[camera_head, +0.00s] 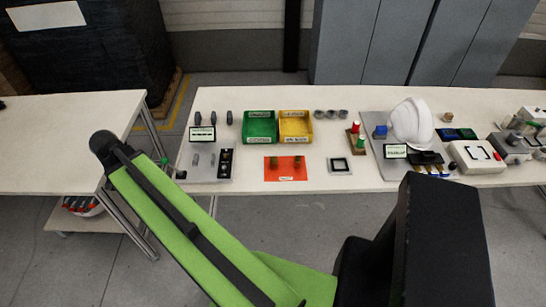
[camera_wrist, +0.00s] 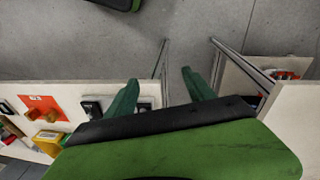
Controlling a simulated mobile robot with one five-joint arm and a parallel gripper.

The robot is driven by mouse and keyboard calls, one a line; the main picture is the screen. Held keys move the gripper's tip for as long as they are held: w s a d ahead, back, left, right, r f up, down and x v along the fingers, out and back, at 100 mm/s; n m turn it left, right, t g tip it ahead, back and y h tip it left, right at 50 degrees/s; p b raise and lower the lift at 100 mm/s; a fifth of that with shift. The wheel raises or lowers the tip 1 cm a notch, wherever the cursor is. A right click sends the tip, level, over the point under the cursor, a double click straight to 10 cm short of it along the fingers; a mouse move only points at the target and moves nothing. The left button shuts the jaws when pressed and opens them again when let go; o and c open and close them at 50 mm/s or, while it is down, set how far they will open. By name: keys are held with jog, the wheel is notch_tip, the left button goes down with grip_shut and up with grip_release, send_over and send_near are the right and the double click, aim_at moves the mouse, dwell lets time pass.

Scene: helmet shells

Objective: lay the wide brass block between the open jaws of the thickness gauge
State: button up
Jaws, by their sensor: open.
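Two small brass-coloured pieces, one at left (camera_head: 273,162) and one at right (camera_head: 298,162), stand on an orange mat (camera_head: 286,175) at the table's front. I cannot tell which is the wide brass block. The mat also shows at the left of the wrist view (camera_wrist: 32,101), with a brass-orange piece (camera_wrist: 38,115) on it. The thickness gauge cannot be told for sure; a white device with black bracket shapes (camera_head: 462,160) stands at the right. My gripper (camera_wrist: 160,78) has its two dark green fingers spread and nothing between them, apart from the brass pieces.
Green (camera_head: 260,141) and yellow (camera_head: 296,140) bins stand at the back. A white helmet shell (camera_head: 411,123) stands on a grey board at the right. A grey board with small parts (camera_head: 201,174) lies at the left. A small framed square (camera_head: 340,167) lies right of the mat.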

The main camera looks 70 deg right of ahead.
jog(key=s+d+r+m+g+p, duration=0.1)
jog(key=s+d+r+m, duration=0.1)
jog(key=s+d+m, duration=0.5)
jog(key=s+d+r+m+g+p, duration=0.1)
jog(key=s+d+r+m+p, duration=0.2)
jog(key=d, duration=0.8)
jog(key=m+g, duration=0.1)
jog(key=m, duration=0.8)
send_near(272, 160)
jog(key=b+x, duration=0.2)
jog(key=b, duration=0.3)
jog(key=b+x, duration=0.2)
jog(key=b, duration=0.3)
jog(key=shift+a+f+b, duration=0.2)
jog(key=shift+f+b, duration=0.1)
jog(key=shift+s+f, duration=0.2)
jog(key=shift+f, duration=0.05)
jog(key=shift+d, duration=0.1)
jog(key=b+x, duration=0.5)
jog(key=shift+w+d+f, duration=0.1)
jog(key=shift+d+f, duration=0.05)
jog(key=shift+d, duration=0.1)
grip_shut()
